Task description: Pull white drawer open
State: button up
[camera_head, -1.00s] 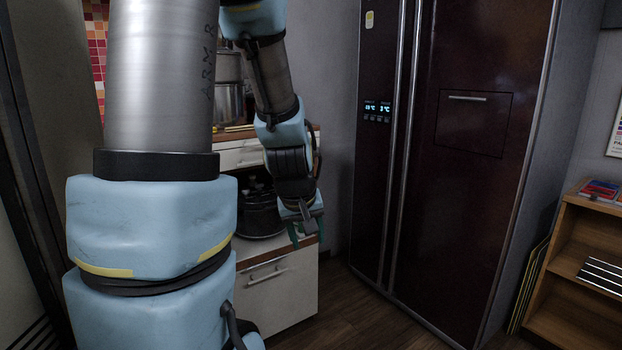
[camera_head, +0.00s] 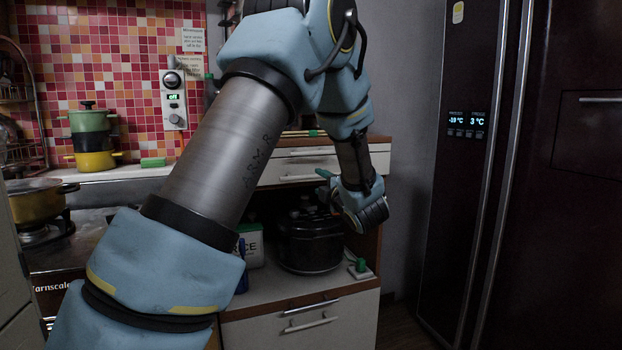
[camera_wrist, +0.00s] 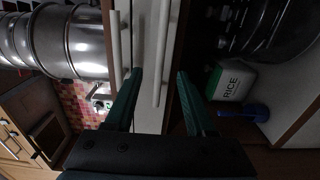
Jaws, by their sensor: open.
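Two white drawer fronts, one above the other, sit under the counter in the head view; the lower one (camera_head: 277,172) has a pale bar handle (camera_head: 298,178). My gripper (camera_head: 322,180) is at the right part of these fronts, partly hidden behind its own wrist. In the wrist view, which is turned sideways, my gripper (camera_wrist: 160,75) is open with its green fingers apart. One white bar handle (camera_wrist: 164,50) lies between the fingers in the picture, with no visible grip. The other drawer's handle (camera_wrist: 116,50) is left of the fingers.
Below is an open shelf with a dark cooker (camera_head: 309,240) and a rice container (camera_head: 252,246). Another white drawer (camera_head: 345,325) is at the bottom. A dark fridge (camera_head: 480,200) stands right. Steel pots (camera_wrist: 85,42) stand on the counter.

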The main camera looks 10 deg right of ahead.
aim_at(313, 177)
jog(key=w, duration=0.2)
jog(key=w+p, duration=0.1)
jog(key=w, duration=0.4)
jog(key=shift+w+a, duration=0.3)
jog(key=shift+a, duration=0.1)
grip_shut()
dwell(1.0)
